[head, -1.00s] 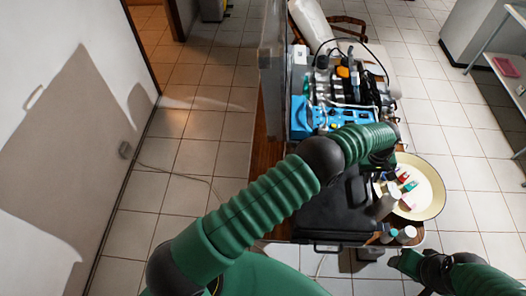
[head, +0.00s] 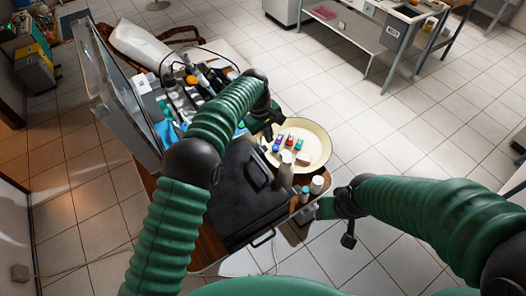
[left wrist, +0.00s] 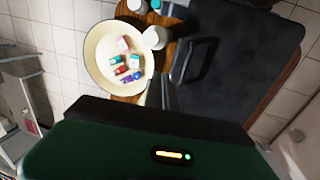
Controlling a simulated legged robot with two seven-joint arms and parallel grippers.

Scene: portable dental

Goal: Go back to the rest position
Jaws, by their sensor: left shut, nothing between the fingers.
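My left arm reaches in from the left over the table. Its gripper (head: 268,132) is shut and empty above the edge of the cream plate, with its tip partly hidden by the arm. In the left wrist view the shut fingers (left wrist: 161,92) show between the plate and the black case. My right gripper (head: 348,238) hangs over the floor at the table's front right corner, apart from the bottles. Whether its fingers are open or shut does not show clearly.
The round cream plate (head: 318,148) holds several small colored items. White bottles (head: 286,170) stand beside it. A black case (head: 240,200) lies at the front, and an open case of dental tools (head: 190,95) stands behind. Tiled floor is free to the right.

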